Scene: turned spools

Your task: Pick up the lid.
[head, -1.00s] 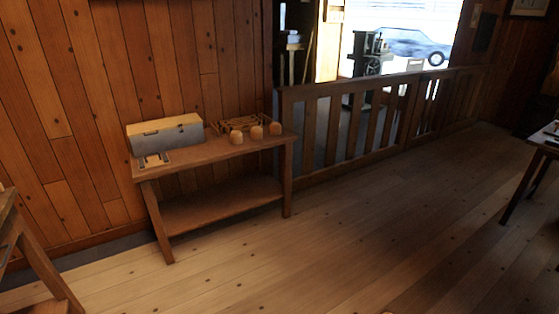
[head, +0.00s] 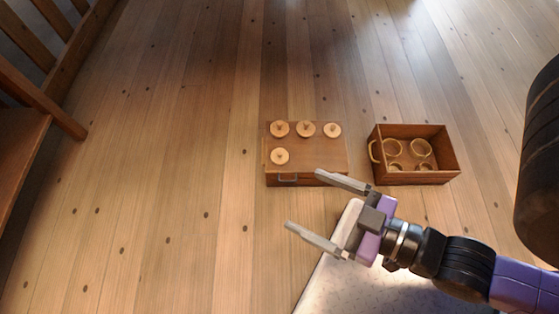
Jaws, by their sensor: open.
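Several round, pale wooden pieces, each with a small dark centre like a knob, sit on top of a low brown wooden box (head: 322,160). They look like lids: three form a back row, a left one (head: 279,128), a middle one (head: 305,129) and a right one (head: 332,130). Another one (head: 280,156) sits nearer, at the left. I cannot tell which is the task's lid. My gripper (head: 302,200) is open and empty, its two fingers pointing left, in front of the box in the picture. The upper fingertip overlaps the box's near right corner; contact cannot be told.
An open wooden crate (head: 447,168) stands right of the box, holding several pale, round, hollow pieces (head: 420,149). A wooden bench (head: 20,140) and railing (head: 62,35) are at the left. Plank floor (head: 160,170) between is clear.

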